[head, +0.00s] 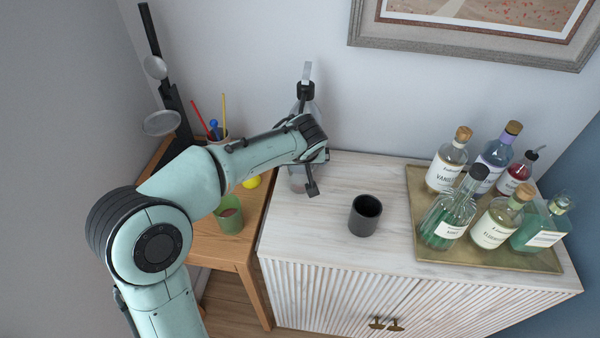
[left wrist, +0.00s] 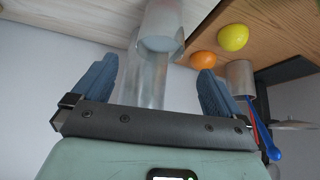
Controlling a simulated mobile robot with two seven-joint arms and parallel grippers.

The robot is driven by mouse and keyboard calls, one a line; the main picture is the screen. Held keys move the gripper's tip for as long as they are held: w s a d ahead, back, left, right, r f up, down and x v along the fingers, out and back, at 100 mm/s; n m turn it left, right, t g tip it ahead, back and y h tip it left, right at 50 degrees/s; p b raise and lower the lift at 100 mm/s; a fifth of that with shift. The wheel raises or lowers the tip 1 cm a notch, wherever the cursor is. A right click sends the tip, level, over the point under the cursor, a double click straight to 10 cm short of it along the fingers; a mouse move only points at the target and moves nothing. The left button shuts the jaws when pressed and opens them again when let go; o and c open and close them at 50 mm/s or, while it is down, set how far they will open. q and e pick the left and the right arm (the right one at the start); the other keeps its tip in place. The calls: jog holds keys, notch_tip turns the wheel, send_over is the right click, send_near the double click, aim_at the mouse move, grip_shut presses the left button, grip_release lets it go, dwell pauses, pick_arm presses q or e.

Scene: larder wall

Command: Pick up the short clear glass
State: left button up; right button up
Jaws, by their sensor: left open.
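The short clear glass (left wrist: 160,28) shows in the left wrist view, upside down there, at the top middle. A clear surface, probably the same glass (head: 297,181), shows in the head view on the white cabinet's left end, mostly hidden by my left gripper. My left gripper (head: 316,165) is open over that end. In the left wrist view its two blue fingers (left wrist: 157,85) are spread wide, with the glass just beyond their tips and nothing held. My right gripper is not in view.
A tall clear bottle with a black top (head: 306,92) stands close behind the gripper. A dark cup (head: 365,215) stands to the right, and a tray (head: 480,257) of several bottles farther right. A green cup (head: 229,220) stands on the wooden table (head: 225,257).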

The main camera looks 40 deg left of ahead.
pick_arm(q)
send_near(300, 168)
jog(key=f, duration=0.1)
jog(key=shift+p+x, duration=0.7)
jog(key=shift+x, duration=2.4)
jog(key=shift+r, duration=0.1)
jog(key=shift+c, duration=0.7)
jog(key=c, duration=1.3)
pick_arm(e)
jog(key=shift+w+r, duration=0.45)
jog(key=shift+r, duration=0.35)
pick_arm(q)
jog(key=shift+r, duration=0.25)
